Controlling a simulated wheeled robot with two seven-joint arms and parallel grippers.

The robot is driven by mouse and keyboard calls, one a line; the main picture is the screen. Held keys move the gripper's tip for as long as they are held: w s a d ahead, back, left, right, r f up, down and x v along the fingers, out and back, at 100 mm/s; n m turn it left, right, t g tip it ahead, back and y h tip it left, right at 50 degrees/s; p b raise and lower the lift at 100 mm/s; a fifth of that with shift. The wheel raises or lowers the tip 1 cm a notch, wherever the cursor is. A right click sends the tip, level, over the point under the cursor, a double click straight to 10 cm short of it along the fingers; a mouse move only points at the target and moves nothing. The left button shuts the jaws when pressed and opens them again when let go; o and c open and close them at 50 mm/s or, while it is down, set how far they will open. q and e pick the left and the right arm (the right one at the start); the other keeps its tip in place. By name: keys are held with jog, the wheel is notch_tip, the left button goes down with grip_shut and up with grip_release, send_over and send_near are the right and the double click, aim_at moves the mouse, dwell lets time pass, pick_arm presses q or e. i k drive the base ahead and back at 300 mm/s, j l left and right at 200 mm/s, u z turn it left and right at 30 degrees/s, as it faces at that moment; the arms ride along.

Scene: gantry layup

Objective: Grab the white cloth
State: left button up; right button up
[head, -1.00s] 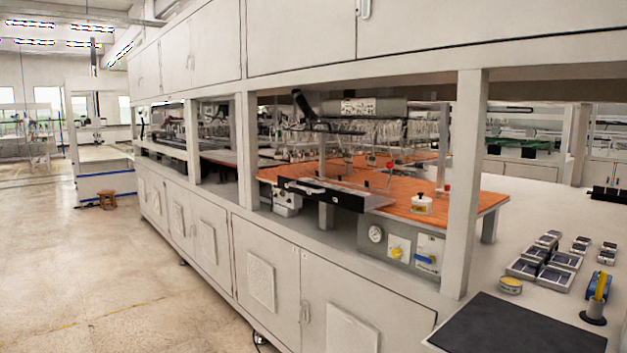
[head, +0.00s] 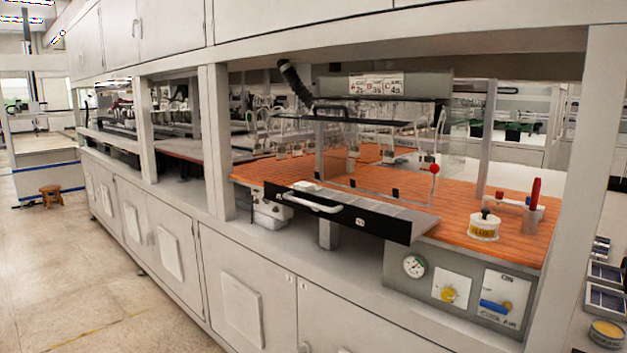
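I cannot make out a white cloth for certain in the head view. A small pale flat item (head: 305,186) lies on the black-fronted drawer or tray (head: 345,212) at the front of the orange work surface (head: 375,181), but I cannot tell whether it is cloth. Neither of my grippers is in view.
A long cabinet bench (head: 242,296) with upright posts (head: 214,140) runs along the right. A control box with a gauge (head: 414,266) hangs under the orange surface. A flux pot (head: 484,227) stands on it. A stool (head: 51,195) stands far left; the floor (head: 75,270) is clear.

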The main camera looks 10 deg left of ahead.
aim_at(307, 187)
jog(key=i+j+z, duration=0.15)
jog(key=i+j, duration=0.25)
jog(key=i+j+z, duration=0.1)
jog(key=i+j, duration=0.25)
jog(key=i+j+z, duration=0.15)
jog(key=i+j, duration=0.2)
jog(key=j, duration=0.25)
jog(key=i+j+z, duration=0.15)
jog(key=i+j, duration=0.15)
jog(key=j, duration=0.2)
